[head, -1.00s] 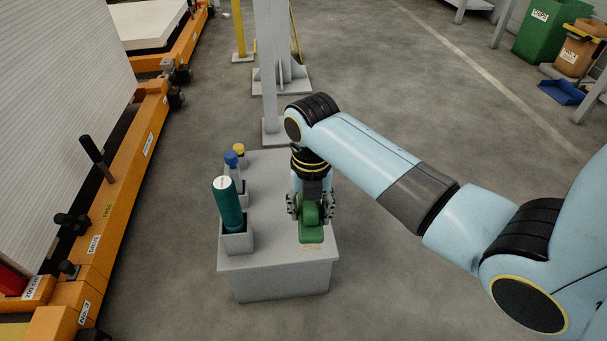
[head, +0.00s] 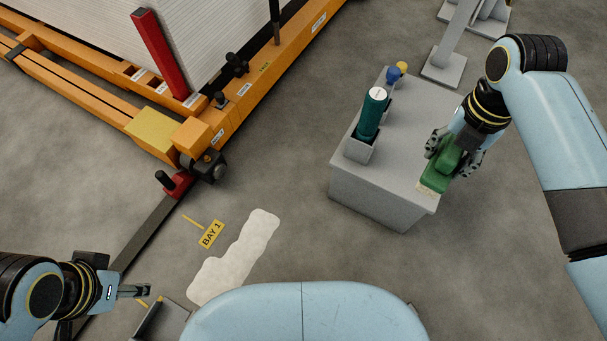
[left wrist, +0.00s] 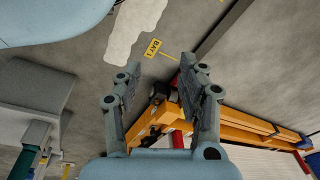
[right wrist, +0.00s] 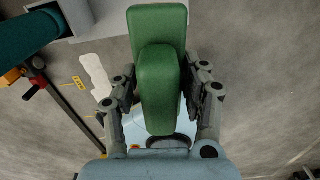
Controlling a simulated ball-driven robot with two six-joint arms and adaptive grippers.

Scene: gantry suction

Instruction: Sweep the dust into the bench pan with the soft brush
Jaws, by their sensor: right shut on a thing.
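The soft brush is a green block (head: 435,178) with a pale bristle edge. My right gripper (head: 455,158) is shut on it at the near right corner of the grey bench; whether it touches the top is unclear. In the right wrist view the green brush (right wrist: 157,60) fills the space between the fingers. The dust is a pale, irregular patch (head: 240,258) on the floor beside the BAY 1 label; it also shows in the left wrist view (left wrist: 135,30). My left gripper (head: 146,291) is open and empty, left of the dust. I cannot identify the bench pan with certainty.
The grey bench (head: 372,190) carries a dark green bottle (head: 371,115) in a grey holder, with blue and yellow tops behind. An orange frame (head: 255,95) stands at the upper left. A grey object (head: 160,322) is partly cut off at the bottom left. Floor between bench and dust is clear.

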